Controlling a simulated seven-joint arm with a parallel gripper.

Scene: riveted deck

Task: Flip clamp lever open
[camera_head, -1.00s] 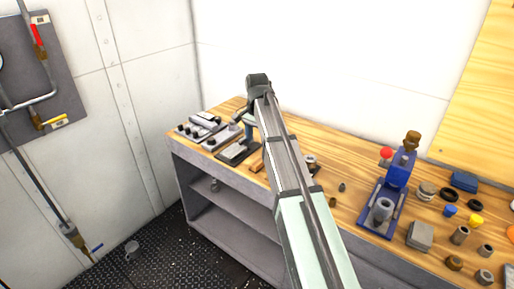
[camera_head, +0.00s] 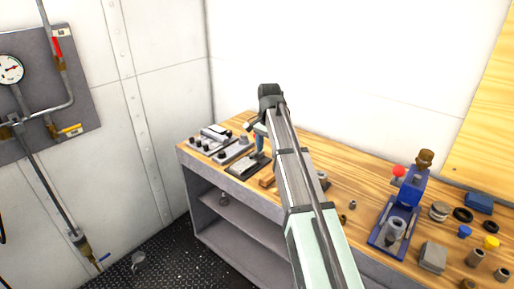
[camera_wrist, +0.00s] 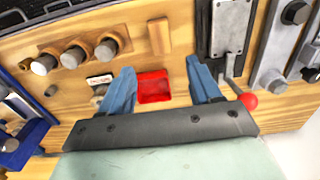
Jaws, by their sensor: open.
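The clamp (camera_wrist: 228,28) is a grey steel plate fixture with bolts, at the top right of the wrist view. A red ball knob (camera_wrist: 248,101) shows just right of my right finger, partly against the gripper body; a thin grey rod runs up from it toward the clamp. I cannot tell the lever's exact angle. My gripper (camera_wrist: 163,84) is open, its two blue fingers apart over the bench with nothing held. A flat red square (camera_wrist: 154,87) shows between the fingers. In the head view the clamp's dark base plate (camera_head: 247,166) lies beside the gripper, partly hidden by my arm.
A blue press (camera_head: 400,205) with its own red knob stands right on the wooden bench (camera_head: 345,180). Grey bolted fixtures (camera_head: 212,135) sit at the left end. Several cylinders (camera_wrist: 75,56) and a wooden block (camera_wrist: 160,36) lie near the gripper.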

